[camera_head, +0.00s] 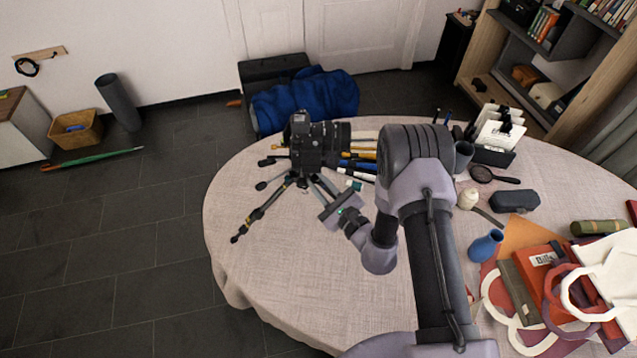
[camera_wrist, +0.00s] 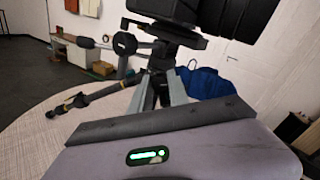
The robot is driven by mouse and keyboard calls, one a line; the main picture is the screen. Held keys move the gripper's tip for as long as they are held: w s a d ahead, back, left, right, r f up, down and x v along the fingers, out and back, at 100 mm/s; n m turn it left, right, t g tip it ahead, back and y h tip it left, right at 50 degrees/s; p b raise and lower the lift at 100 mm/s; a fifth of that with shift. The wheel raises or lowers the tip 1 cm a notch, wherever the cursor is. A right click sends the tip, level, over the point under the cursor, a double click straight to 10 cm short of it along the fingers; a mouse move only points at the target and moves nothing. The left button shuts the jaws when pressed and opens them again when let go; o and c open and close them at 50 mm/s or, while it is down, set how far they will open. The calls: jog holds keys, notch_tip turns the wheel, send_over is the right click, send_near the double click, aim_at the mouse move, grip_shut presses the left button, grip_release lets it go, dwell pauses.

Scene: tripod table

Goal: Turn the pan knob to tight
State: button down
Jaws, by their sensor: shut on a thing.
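A black camera (camera_head: 318,145) sits on a small tripod (camera_head: 262,212) with spread legs at the left part of the round table. My gripper (camera_head: 317,184) reaches in from the lower right to the tripod, just under its head. In the wrist view, the narrow fingers of my gripper (camera_wrist: 164,88) point forward to the tripod's dark centre, below the camera (camera_wrist: 175,12). They are shut on a small part there, which I take as the pan knob; the fingers and tripod hide it. A round black knob with a grey handle (camera_wrist: 125,43) sticks out left of the tripod head.
A magnifier (camera_head: 482,174), a dark case (camera_head: 515,200), a blue vase (camera_head: 486,245) and red folders (camera_head: 545,275) fill the right side. The table's (camera_head: 290,280) front left is clear.

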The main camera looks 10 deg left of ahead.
jog(key=shift+m, duration=2.2)
jog(key=c, duration=1.3)
grip_release()
jog(key=shift+o, duration=0.2)
jog(key=v, duration=1.7)
jog(key=shift+d, duration=0.2)
jog(key=shift+s+r, duration=0.1)
jog(key=shift+s, duration=0.05)
